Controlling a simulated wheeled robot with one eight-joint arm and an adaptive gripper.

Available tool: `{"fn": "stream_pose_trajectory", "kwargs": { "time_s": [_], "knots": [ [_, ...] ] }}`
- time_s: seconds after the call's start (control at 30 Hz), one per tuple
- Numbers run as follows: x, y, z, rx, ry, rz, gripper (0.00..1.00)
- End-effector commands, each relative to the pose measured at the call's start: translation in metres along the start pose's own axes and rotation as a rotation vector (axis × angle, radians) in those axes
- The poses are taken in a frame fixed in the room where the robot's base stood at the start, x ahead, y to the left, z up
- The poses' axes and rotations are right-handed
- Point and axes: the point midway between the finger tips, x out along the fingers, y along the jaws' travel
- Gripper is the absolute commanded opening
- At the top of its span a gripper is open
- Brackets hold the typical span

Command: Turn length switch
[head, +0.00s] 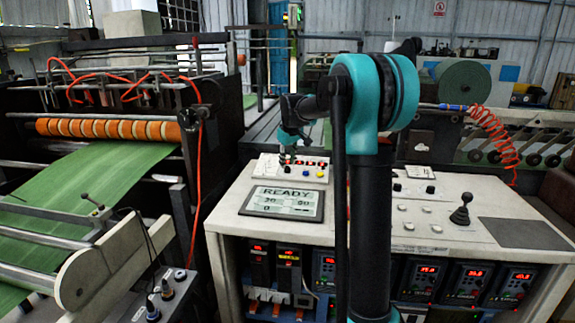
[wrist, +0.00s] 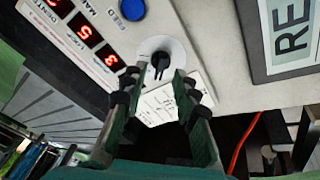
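A black rotary switch (wrist: 160,62) on a round pale plate shows in the wrist view, on the light panel near its edge. It is the only turning switch in that view; I cannot read a label naming it as the length switch. My gripper (wrist: 155,83) is open, with its two dark fingers apart and the switch seen between and just beyond their tips. I cannot tell whether either finger touches it. In the head view my gripper (head: 289,157) points down at the left part of the small control box (head: 309,178), where it hides the switch.
Red digit displays (wrist: 86,33) and a blue button (wrist: 132,9) are close to the switch. A READY screen (head: 283,202) lies in front of the control box. A joystick (head: 461,210) stands at right on the console. Green sheet machinery (head: 95,185) is at left.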

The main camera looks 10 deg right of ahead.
Motion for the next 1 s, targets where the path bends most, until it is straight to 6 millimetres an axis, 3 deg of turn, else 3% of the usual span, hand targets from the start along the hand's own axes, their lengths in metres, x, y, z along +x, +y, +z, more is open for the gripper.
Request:
{"fn": "stream_pose_trajectory", "kwargs": {
  "time_s": [0.2, 0.43, 0.6, 0.87, 1.0],
  "knots": [
    [-0.047, 0.0, 0.0, 0.0, 0.0, 0.0, 0.29],
    [-0.084, 0.0, 0.0, 0.0, 0.0, 0.0, 0.29],
    [-0.095, 0.0, 0.0, 0.0, 0.0, 0.0, 0.29],
    [-0.097, 0.0, 0.0, 0.0, 0.0, 0.0, 0.29],
    [-0.097, 0.0, 0.0, 0.0, 0.0, 0.0, 0.16]
  ]
}}
